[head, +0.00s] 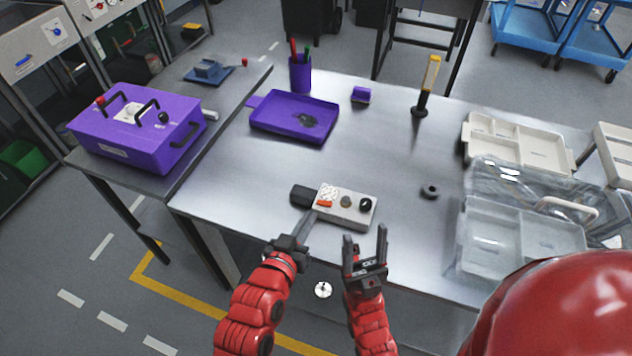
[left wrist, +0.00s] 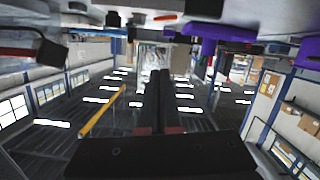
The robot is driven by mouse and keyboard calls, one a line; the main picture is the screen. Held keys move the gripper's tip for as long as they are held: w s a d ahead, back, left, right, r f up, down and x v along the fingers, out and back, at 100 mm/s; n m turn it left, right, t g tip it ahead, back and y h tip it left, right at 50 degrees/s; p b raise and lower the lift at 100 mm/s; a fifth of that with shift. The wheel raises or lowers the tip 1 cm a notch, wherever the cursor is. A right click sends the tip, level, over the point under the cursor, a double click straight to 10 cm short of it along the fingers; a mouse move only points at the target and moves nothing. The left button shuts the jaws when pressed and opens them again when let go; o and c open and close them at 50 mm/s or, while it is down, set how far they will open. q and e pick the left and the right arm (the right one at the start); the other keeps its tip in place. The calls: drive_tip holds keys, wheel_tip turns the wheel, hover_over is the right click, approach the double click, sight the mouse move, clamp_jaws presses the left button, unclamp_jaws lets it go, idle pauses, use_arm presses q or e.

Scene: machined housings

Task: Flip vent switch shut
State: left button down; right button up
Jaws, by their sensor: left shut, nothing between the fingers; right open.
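A small pale control box (head: 349,213) lies near the front edge of the steel table. On its top are an orange-red switch (head: 324,203) at the left, a grey knob (head: 347,201) and a black knob (head: 366,204). No label is readable, and the switch's exact position is too small to tell. My left gripper (head: 311,215) is shut and empty, its fingertips at the box's front left corner, just below the switch. Contact cannot be told. Its closed fingers (left wrist: 160,75) fill the middle of the left wrist view. My right gripper (head: 365,238) is open and empty, in front of the box.
A black block (head: 302,195) adjoins the box's left end. A purple tray (head: 294,118) and pen cup (head: 300,74) stand behind. A dark ring (head: 430,191) and clear-lidded case (head: 520,225) are to the right. The table (head: 235,190) is bare left of the box.

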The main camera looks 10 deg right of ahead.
use_arm(q)
drive_tip(key=shift+s+d+r, duration=0.1)
drive_tip(key=shift+s, duration=0.1)
drive_tip(key=b, duration=0.3)
hover_over(327, 212)
drive_tip(key=shift+w+a+f, duration=0.1)
drive_tip(key=shift+a+f, duration=0.05)
drive_tip(key=shift+f, duration=0.4)
drive_tip(key=shift+w+a+f, duration=0.1)
drive_tip(key=shift+a+f, duration=0.05)
drive_tip(key=shift+f, duration=0.35)
drive_tip(key=f, duration=0.2)
drive_tip(key=shift+s+d+f, duration=0.2)
drive_tip(key=shift+d+f, duration=0.05)
drive_tip(key=shift+f, duration=0.1)
drive_tip(key=shift+s+f+p, duration=0.1)
drive_tip(key=shift+f+p, duration=0.3)
drive_tip(key=shift+f, duration=0.3)
